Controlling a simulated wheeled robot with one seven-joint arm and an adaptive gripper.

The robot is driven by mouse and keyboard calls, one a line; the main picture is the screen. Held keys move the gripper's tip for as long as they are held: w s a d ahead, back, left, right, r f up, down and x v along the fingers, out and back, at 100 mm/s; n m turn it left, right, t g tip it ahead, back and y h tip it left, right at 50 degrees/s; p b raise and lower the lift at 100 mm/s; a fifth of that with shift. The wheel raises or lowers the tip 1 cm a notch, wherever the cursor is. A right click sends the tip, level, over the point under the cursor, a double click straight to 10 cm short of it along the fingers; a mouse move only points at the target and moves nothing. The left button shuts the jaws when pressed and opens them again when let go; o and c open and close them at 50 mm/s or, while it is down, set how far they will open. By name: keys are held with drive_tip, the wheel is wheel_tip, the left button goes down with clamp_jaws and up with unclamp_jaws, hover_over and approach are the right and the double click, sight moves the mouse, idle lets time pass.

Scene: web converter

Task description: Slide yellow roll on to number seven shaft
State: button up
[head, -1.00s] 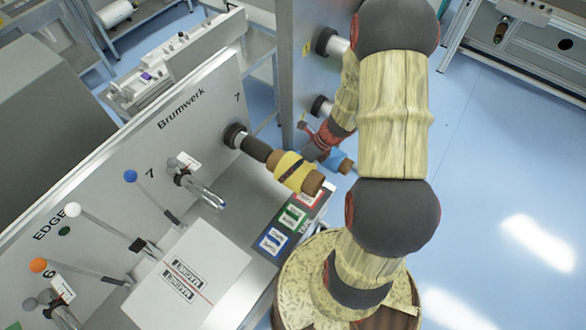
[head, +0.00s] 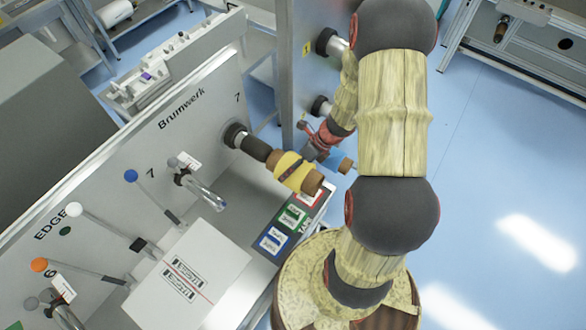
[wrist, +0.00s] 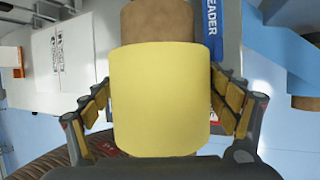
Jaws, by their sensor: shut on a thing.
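The yellow roll (head: 284,163) has a brown core showing at both ends. In the head view it lies in line with the number seven shaft (head: 232,134), which sticks out of the grey panel beside a "7" and has a dark section toward the roll. The core's inner end meets that dark section; I cannot tell how far they overlap. My gripper (head: 300,166) reaches in from the right and is shut on the yellow roll. The wrist view shows the roll (wrist: 160,100) between my gripper's fingers (wrist: 162,103); the fingertips' contact is partly hidden.
A blue roll (head: 337,160) is close behind my gripper, by the neighbouring panel (head: 300,75) with its shafts. Coloured labels (head: 292,216) and a white box (head: 187,275) lie on the ledge below. Levers with coloured knobs (head: 131,176) stand to the left. Open blue floor (head: 500,160) is at right.

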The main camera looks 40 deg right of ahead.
sight(267, 146)
drive_tip(key=shift+w+a, duration=0.25)
drive_tip(key=shift+w, duration=0.4)
drive_tip(key=shift+w+a, duration=0.2)
drive_tip(key=shift+w, duration=0.45)
drive_tip(key=shift+w+a+p, duration=0.2)
drive_tip(key=shift+w+a, duration=0.05)
drive_tip(key=shift+w, duration=0.5)
drive_tip(key=shift+w+a+p, duration=0.2)
drive_tip(key=shift+w+a, duration=0.05)
drive_tip(key=shift+w, duration=0.45)
drive_tip(key=shift+w+a+p, duration=0.2)
drive_tip(key=shift+w+a, duration=0.05)
drive_tip(key=shift+w, duration=0.5)
drive_tip(key=shift+w+a, duration=0.1)
drive_tip(key=shift+w, duration=0.05)
drive_tip(key=shift+w+a+p, duration=0.15)
drive_tip(key=shift+w+a, duration=0.1)
drive_tip(key=shift+w, duration=0.5)
drive_tip(key=shift+w+a+p, duration=0.2)
drive_tip(key=shift+w+a, duration=0.1)
drive_tip(key=shift+w, duration=0.4)
drive_tip(key=shift+w+a+p, duration=0.15)
drive_tip(key=shift+w+a, duration=0.1)
drive_tip(key=shift+w, duration=0.5)
drive_tip(key=shift+w, duration=0.15)
